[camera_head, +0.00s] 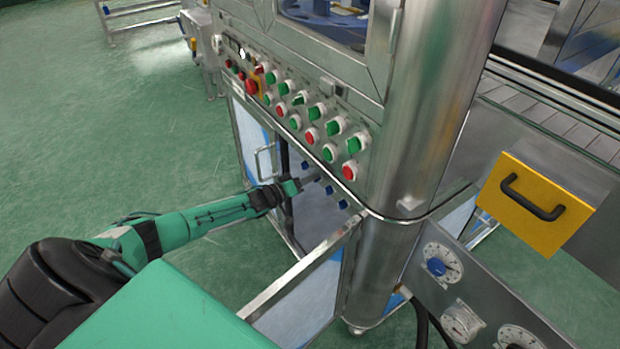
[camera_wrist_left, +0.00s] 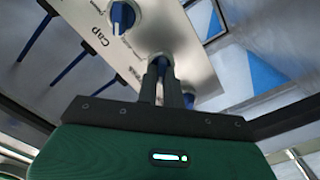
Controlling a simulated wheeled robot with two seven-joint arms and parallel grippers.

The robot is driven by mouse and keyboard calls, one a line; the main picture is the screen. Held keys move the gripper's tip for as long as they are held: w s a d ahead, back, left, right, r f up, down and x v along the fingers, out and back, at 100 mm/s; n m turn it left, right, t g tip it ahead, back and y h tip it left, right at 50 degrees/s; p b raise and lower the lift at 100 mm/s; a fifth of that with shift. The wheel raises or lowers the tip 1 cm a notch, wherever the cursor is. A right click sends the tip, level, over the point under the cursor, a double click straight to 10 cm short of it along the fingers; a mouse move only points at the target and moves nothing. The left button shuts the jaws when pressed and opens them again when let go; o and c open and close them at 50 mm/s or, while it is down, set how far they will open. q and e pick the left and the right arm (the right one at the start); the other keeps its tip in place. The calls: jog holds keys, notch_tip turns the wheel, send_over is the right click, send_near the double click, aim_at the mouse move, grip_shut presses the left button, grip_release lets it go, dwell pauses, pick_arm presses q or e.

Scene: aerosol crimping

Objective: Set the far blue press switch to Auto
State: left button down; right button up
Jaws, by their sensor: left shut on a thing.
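A row of blue switches hangs on the low panel under the press's button console. A far one (camera_head: 305,165) shows just beyond my left gripper (camera_head: 312,180), and nearer ones (camera_head: 342,204) show to its right. In the left wrist view my left gripper (camera_wrist_left: 163,72) is shut on a blue switch (camera_wrist_left: 161,60) on the metal plate (camera_wrist_left: 185,45). The fingers hide most of this switch, so its setting cannot be read. Another blue switch (camera_wrist_left: 122,17) is free, up and left, near the word "Cap". My right gripper is not in view.
The console above carries green and red buttons (camera_head: 309,135). A thick steel column (camera_head: 430,120) stands right of it. A yellow drawer front (camera_head: 535,203) and a panel with dials (camera_head: 442,263) are at the right. The green floor (camera_head: 100,120) at left is open.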

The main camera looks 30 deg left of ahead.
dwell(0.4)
pick_arm(q)
jog(key=c, duration=1.5)
grip_release()
jog(key=shift+c, duration=0.2)
jog(key=shift+s, duration=0.1)
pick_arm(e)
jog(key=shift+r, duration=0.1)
